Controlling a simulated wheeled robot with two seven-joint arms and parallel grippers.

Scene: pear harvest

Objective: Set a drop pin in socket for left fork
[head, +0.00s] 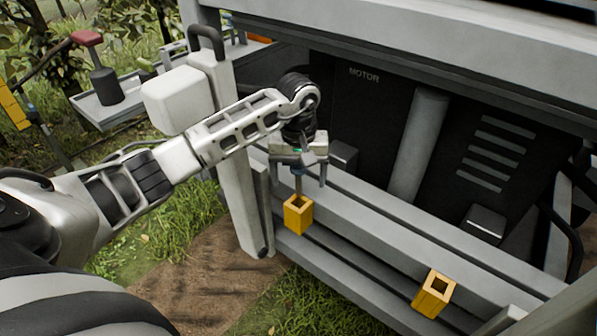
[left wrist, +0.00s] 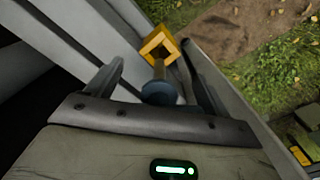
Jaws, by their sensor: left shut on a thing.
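My left gripper (head: 298,182) points down over the left yellow square socket (head: 298,215), which is fixed to the front of a grey rail. It is shut on a drop pin (head: 298,184) with a blue head and a thin shaft. In the left wrist view, the blue head of the pin (left wrist: 161,93) sits between the fingers, and the shaft points at the opening of the yellow socket (left wrist: 148,47). The lower end of the pin is at the socket's mouth; I cannot tell whether it is inside. My right gripper is not in view.
A second yellow socket (head: 434,293) with an open top is on the rail to the right. A black panel marked MOTOR (head: 362,90) stands behind the rails. A pale grey upright (head: 238,170) is left of the gripper. A tray (head: 108,105) stands at the far left.

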